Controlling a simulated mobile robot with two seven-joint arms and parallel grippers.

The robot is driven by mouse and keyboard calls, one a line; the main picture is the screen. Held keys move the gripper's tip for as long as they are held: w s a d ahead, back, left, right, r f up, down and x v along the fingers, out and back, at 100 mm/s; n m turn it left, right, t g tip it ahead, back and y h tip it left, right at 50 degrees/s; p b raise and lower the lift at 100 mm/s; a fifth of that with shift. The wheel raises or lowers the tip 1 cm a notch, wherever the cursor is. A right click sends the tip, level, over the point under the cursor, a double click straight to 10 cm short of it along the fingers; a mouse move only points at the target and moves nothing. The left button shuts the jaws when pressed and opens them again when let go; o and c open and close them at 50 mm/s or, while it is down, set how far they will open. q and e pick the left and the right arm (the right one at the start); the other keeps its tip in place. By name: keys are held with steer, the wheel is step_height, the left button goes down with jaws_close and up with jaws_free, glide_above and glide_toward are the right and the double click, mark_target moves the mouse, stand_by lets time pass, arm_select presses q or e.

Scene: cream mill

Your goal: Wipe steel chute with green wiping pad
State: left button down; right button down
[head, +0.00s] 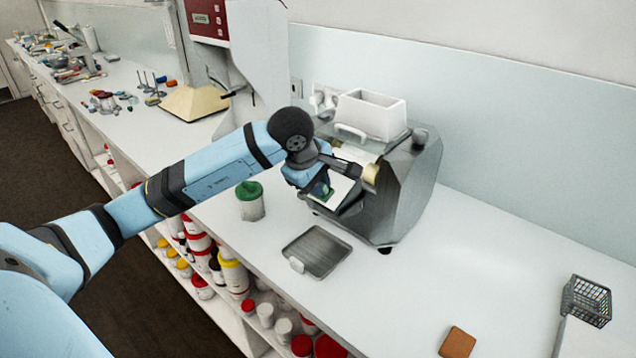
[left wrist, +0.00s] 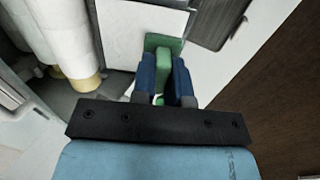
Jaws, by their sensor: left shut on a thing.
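The green wiping pad (left wrist: 163,43) is held by its grip between the blue fingers of my left gripper (left wrist: 165,72). In the head view my left gripper (head: 320,186) is at the front of the mill, and only a little of the pad (head: 327,192) shows. The steel chute (head: 345,186) is a pale sloping plate below the mill's rollers, partly hidden by my gripper. In the left wrist view the chute (left wrist: 125,35) lies under and beside the pad. The pad is over its edge near the tray side; I cannot tell whether they touch. My right gripper is not in view.
The grey mill (head: 405,190) carries a white hopper (head: 372,115). A metal tray (head: 316,252) lies in front of it, and a green-lidded jar (head: 250,203) stands to the left. A brown square (head: 457,342) and a wire basket (head: 587,300) are at right. The counter between is clear.

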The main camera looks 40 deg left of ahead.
arm_select(q)
steer(key=shift+w+f+b, duration=0.2)
steer(key=shift+f+b, duration=0.3)
steer(key=shift+b, duration=0.05)
steer(key=shift+r, duration=0.1)
